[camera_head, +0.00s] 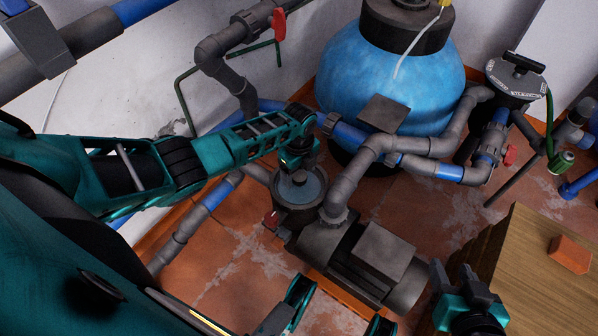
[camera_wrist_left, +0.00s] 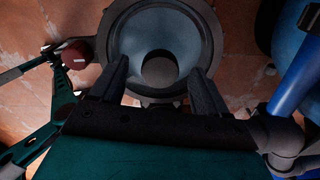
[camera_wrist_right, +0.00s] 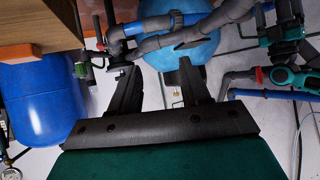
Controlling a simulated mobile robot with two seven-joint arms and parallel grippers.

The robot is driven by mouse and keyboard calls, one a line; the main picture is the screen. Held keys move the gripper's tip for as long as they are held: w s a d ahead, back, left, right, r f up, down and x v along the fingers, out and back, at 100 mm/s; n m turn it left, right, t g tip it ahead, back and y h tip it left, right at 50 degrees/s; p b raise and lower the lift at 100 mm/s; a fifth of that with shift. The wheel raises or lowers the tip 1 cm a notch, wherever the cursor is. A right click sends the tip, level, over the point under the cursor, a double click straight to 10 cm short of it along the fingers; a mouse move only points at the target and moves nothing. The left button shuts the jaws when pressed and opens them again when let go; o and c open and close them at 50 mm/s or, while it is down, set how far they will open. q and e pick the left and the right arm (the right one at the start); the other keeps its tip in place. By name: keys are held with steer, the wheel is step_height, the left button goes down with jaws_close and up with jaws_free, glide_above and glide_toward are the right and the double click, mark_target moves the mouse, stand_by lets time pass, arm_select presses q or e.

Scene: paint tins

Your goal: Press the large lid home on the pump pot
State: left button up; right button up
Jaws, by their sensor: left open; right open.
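The pump pot (camera_head: 297,207) is the dark round pot at the left end of the pump. A pale blue-grey disc (camera_head: 313,190), seemingly the large lid, fills its mouth. In the left wrist view the disc (camera_wrist_left: 128,45) lies inside a dark ring, with a grey round spot at its middle; I cannot tell how deep it sits. My left gripper (camera_head: 298,168) is open above the pot, its fingers (camera_wrist_left: 157,76) either side of the grey spot in that view, with no visible grip on it. My right gripper (camera_head: 455,277) is open and empty, right of the pump, also in its wrist view (camera_wrist_right: 161,72).
The pump motor (camera_head: 375,260) lies right of the pot, with grey pipes (camera_head: 350,175) rising beside it. A red valve handle (camera_head: 271,220) is at the pot's left. A blue tank (camera_head: 425,90) stands behind. A wooden box (camera_head: 525,265) with an orange block (camera_head: 570,254) is at right.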

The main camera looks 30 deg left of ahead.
mark_target(299, 175)
arm_select(q)
step_height(299, 175, up, 11)
steer(key=p, duration=0.4)
steer(key=shift+f, duration=0.15)
arm_select(e)
steer(key=r, duration=0.3)
steer(key=shift+s+d+r, duration=0.25)
steer(key=shift+d+r, duration=0.15)
arm_select(q)
steer(key=s+d+r+n+t+h+p, duration=0.1)
steer(key=s+d+n+t+h+p, duration=0.25)
steer(key=s+d+n+p, duration=0.4)
steer(key=s+a+r+n+t+y+p, duration=0.1)
steer(key=s+r+n+t+p, duration=0.3)
steer(key=s+r+n+t, duration=0.3)
step_height(299, 175, up, 7)
steer(key=s+n, duration=0.2)
steer(key=n, duration=0.3)
steer(key=shift+s+a+f+p, duration=0.15)
steer(key=shift+s+a+p, duration=0.15)
steer(key=shift+p, duration=0.1)
steer(key=shift+t, duration=0.25)
steer(key=shift+c, duration=0.2)
arm_select(e)
step_height(299, 175, up, 8)
steer(key=s+d+h, duration=0.1)
steer(key=d, duration=0.2)
steer(key=shift+s+f, duration=0.15)
steer(key=shift+s, duration=0.1)
